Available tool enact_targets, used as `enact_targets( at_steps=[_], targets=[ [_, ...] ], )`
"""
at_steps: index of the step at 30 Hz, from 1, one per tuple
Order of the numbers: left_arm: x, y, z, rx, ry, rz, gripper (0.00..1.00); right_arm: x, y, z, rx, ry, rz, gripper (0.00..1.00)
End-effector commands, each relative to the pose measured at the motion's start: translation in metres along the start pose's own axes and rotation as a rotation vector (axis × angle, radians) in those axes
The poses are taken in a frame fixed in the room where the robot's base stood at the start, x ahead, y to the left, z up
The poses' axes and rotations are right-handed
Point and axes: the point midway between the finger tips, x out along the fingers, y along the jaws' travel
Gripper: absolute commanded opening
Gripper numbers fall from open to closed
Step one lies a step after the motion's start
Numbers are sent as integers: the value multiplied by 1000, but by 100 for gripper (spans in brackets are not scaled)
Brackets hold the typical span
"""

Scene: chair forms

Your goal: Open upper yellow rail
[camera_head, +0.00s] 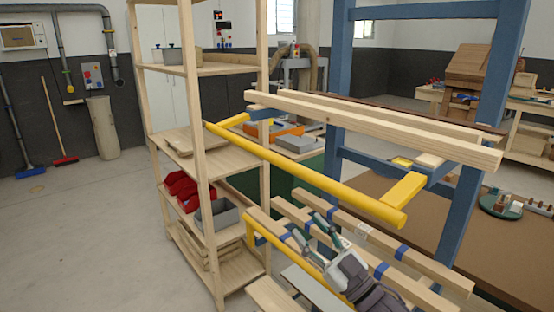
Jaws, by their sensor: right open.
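The upper yellow rail (300,172) is a long round bar running from the shelf posts at the left down to the right. A short yellow arm at each end joins it to the blue frame side, and it stands out in front of the light wooden beams. A lower yellow rail (288,254) runs below it, partly hidden by my right gripper. My right gripper (310,228) is open, below the upper rail and in front of the lower wooden bars. It looks apart from the upper rail. I see nothing between its fingers. My left gripper is not in view.
A wooden shelf (182,140) with red and grey bins stands left of the rails. A blue metal frame (338,100) holds wooden beams (400,132) above and behind the upper rail. A brown table (500,245) lies behind. Open floor (90,240) is at the left.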

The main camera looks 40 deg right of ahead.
Motion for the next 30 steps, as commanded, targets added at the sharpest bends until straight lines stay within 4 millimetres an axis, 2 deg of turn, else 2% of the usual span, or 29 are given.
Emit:
enact_targets(
  at_steps=[1,4,6,11,14,24,30],
  targets=[
    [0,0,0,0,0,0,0,3,7,-18,-18,85,-26,48],
    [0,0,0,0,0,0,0,2,13,-45,-37,218,-74,48],
    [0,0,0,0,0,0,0,1,15,-57,-45,273,-97,48],
    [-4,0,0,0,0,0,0,7,16,-69,-50,314,-114,48],
    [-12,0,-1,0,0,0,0,20,14,-75,-49,315,-114,48],
    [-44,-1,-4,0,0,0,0,89,7,-98,-50,313,-113,48],
    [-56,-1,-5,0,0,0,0,118,2,-104,-49,309,-112,48]
  ],
)
